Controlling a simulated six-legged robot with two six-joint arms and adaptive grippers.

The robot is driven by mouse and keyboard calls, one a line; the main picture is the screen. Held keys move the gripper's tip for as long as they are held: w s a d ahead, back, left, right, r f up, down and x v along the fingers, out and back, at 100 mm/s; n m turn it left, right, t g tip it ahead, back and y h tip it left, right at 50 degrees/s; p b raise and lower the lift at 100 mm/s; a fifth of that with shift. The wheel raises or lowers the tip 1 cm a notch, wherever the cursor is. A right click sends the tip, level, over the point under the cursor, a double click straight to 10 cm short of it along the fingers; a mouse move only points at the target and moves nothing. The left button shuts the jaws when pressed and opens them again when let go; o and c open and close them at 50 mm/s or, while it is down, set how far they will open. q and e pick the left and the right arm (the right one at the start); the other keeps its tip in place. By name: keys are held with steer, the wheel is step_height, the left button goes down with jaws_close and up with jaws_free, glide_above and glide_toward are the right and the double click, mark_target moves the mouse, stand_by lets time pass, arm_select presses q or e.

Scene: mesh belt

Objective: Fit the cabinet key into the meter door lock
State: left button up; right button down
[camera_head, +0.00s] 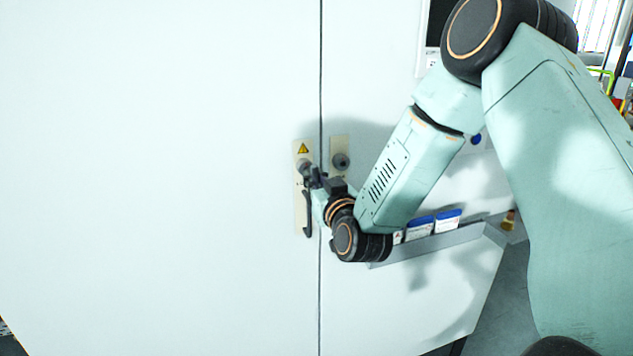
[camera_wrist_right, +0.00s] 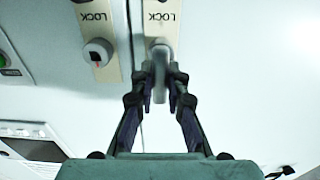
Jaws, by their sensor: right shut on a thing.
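My right gripper (camera_head: 314,180) is at the lock plate (camera_head: 298,205) with the yellow warning triangle, left of the door seam. In the right wrist view its fingertips (camera_wrist_right: 161,76) are closed around a narrow grey piece, which looks like the cabinet key (camera_wrist_right: 159,90). The key points at the grey lock (camera_wrist_right: 161,50) on the plate marked LOCK. It overlaps the lock in the picture; I cannot tell whether its tip is inside. In the head view the gripper hides the key, and the lock (camera_head: 305,163) shows just above. My left gripper is out of view.
A second lock (camera_head: 340,161) sits on its own plate right of the seam; its red mark shows in the wrist view (camera_wrist_right: 97,54). A dark handle (camera_head: 307,215) hangs below the gripper. A grey tray (camera_head: 440,243) with blue-and-white boxes (camera_head: 447,220) juts out at right.

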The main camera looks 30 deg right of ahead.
steer(key=shift+x, duration=0.95)
steer(key=c, duration=1.3)
jaws_free()
steer(key=v, duration=1.2)
